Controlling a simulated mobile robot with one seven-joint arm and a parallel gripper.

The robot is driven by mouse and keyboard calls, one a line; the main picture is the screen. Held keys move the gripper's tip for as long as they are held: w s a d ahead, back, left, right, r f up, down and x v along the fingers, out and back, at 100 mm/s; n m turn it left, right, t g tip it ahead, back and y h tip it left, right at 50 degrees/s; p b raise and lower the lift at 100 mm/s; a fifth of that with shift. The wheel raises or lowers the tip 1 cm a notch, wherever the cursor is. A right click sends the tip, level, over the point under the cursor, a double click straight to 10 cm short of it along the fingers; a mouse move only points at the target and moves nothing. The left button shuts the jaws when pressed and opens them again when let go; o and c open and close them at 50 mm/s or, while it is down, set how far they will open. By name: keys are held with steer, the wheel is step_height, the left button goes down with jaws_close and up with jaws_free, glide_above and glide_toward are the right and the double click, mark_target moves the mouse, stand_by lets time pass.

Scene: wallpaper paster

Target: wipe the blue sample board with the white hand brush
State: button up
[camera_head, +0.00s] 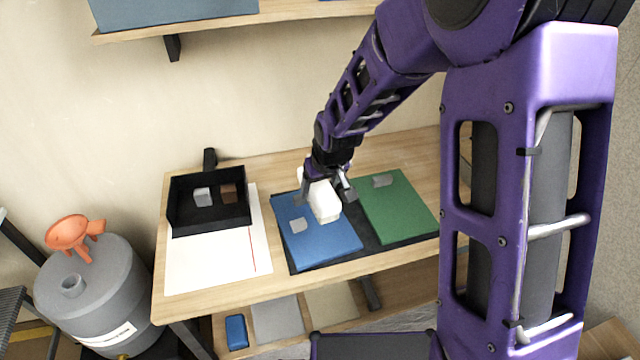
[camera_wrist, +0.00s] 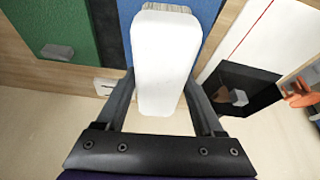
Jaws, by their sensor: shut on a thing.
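The white hand brush (camera_head: 323,201) is held in my gripper (camera_head: 326,190) over the blue sample board (camera_head: 319,238). In the wrist view the white brush (camera_wrist: 166,62) lies between the two fingers of my gripper (camera_wrist: 165,95), with its bristle end towards the blue board (camera_wrist: 205,12). I cannot tell whether the bristles touch the board. A small grey block (camera_head: 298,226) lies on the left part of the blue board.
A green board (camera_head: 402,212) with a grey block (camera_head: 382,180) lies right of the blue board on a dark mat (camera_head: 372,238). A black tray (camera_head: 208,226) with two small blocks and a white sheet (camera_head: 205,265) are on the left. The wall stands close behind.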

step_height(320, 180, down, 6)
steer(key=b, duration=0.5)
steer(key=shift+f+b, duration=0.25)
steer(key=shift+b, duration=0.15)
steer(key=shift+f, duration=1.3)
stand_by(1.8)
steer(key=shift+a+r, duration=0.1)
stand_by(1.1)
steer(key=shift+s+a, duration=0.3)
steer(key=shift+a, duration=0.4)
steer(key=shift+s+a, duration=0.25)
steer(key=shift+a, duration=0.4)
